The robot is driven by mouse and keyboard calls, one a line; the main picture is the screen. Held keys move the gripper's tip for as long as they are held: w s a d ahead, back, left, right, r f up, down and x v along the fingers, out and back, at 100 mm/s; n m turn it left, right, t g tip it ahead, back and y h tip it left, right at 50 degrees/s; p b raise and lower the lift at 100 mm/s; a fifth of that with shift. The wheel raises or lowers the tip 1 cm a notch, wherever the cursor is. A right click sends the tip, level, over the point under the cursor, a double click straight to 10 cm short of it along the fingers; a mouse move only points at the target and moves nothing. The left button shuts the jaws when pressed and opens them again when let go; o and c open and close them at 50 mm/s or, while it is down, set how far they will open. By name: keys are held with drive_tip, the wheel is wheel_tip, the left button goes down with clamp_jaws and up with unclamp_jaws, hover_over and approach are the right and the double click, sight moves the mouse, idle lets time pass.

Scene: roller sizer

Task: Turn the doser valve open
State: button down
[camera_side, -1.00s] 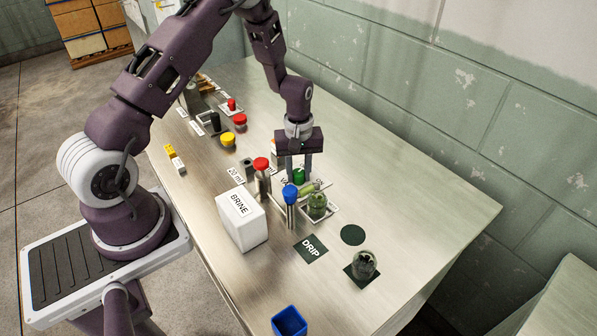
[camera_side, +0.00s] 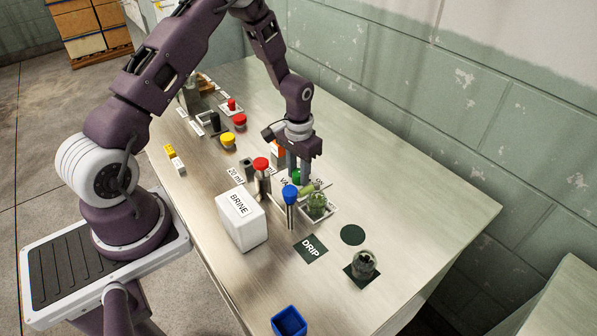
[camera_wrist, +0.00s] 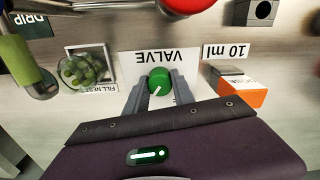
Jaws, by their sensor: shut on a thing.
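The green valve knob (camera_wrist: 158,82) sits by the VALVE label (camera_wrist: 160,62) and has a white pointer line. It also shows in the side view (camera_side: 296,175), partly hidden behind my fingers. My gripper (camera_wrist: 158,93) is shut on the knob, with one finger on each side. In the wrist view the white line slants from the knob's middle toward the lower left. In the side view my gripper (camera_side: 298,172) points straight down over the knob, its wrist turned.
Close by stand a red-capped cylinder (camera_side: 261,178), a blue-capped tube (camera_side: 290,208) and a glass of green pieces (camera_side: 317,205). The white BRINE box (camera_side: 241,220) is nearer the front. An orange block (camera_wrist: 243,92) lies right of the knob in the wrist view.

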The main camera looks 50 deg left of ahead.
sight(298, 172)
drive_tip(key=shift+m, duration=0.9)
drive_tip(key=c, duration=1.1)
unclamp_jaws()
drive_tip(key=shift+o, duration=0.2)
wheel_tip(298, 172, up, 7)
drive_tip(key=shift+r, duration=0.1)
